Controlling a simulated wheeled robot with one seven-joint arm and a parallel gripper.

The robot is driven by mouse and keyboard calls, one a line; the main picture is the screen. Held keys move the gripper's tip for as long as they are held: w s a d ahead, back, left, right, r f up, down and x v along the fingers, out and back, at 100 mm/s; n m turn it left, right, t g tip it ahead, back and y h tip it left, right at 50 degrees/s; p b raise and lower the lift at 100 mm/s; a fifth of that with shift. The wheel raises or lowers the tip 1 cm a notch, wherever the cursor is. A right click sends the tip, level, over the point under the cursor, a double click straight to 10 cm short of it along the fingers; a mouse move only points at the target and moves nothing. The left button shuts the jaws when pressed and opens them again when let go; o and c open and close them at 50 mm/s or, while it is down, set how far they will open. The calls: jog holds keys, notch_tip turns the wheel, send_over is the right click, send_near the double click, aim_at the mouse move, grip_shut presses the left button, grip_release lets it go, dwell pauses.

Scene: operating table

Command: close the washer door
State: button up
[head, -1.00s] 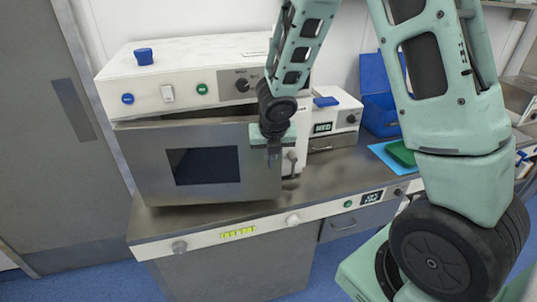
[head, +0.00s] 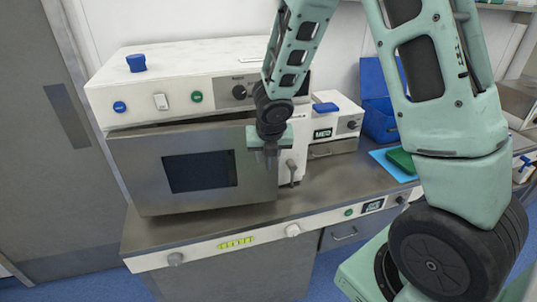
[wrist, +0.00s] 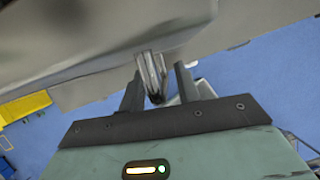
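The washer (head: 190,60) is a white box on the steel counter, with a blue knob on top and buttons along its front. Its grey metal door (head: 250,190), with a dark window, stands ajar, and a dark gap shows along its top edge. My gripper (head: 270,152) is at the door's upper right edge, pointing down. In the wrist view its two fingers (wrist: 158,88) are apart, with a metal handle-like piece (wrist: 151,72) between them. A small gap shows right of that piece. Whether the left finger touches it, I cannot tell.
The steel counter (head: 300,203) has knobs along its front edge. Right of the washer stand a small white device (head: 335,125), a blue bin (head: 380,118) and a green item (head: 402,160) on a light blue sheet. Blue floor lies in front.

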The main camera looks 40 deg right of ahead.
jog(key=p+v, duration=0.7)
jog(key=v, duration=1)
jog(key=shift+r+p, duration=0.15)
jog(key=shift+p, duration=0.25)
